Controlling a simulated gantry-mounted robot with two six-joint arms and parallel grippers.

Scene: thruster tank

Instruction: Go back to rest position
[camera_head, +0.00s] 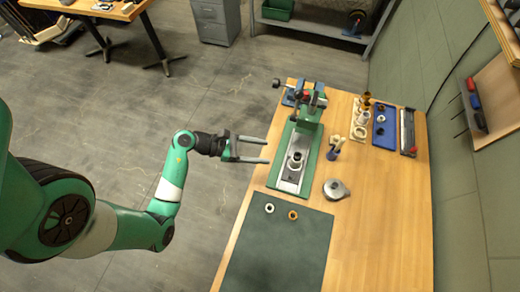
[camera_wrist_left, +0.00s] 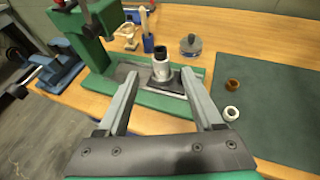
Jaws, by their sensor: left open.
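My left gripper (camera_head: 266,150) is open and empty, just off the left edge of the table, pointing right toward a green press (camera_head: 306,130). In the left wrist view its two fingers (camera_wrist_left: 165,100) are spread apart, short of the press base. On the press bed stands a grey cylindrical part (camera_head: 296,160), upright; it also shows in the left wrist view (camera_wrist_left: 162,70). A white ring (camera_head: 269,208) and an orange-brown ring (camera_head: 293,215) lie on the dark green mat (camera_head: 270,255). My right gripper does not show.
The wooden table (camera_head: 380,220) is clear at its front right. A round grey metal part (camera_head: 336,189) sits right of the press. A blue tray (camera_head: 384,130) and a board with several rings (camera_head: 359,122) stand at the back. A grey cabinet (camera_head: 215,20) is behind. Open floor lies left of the table.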

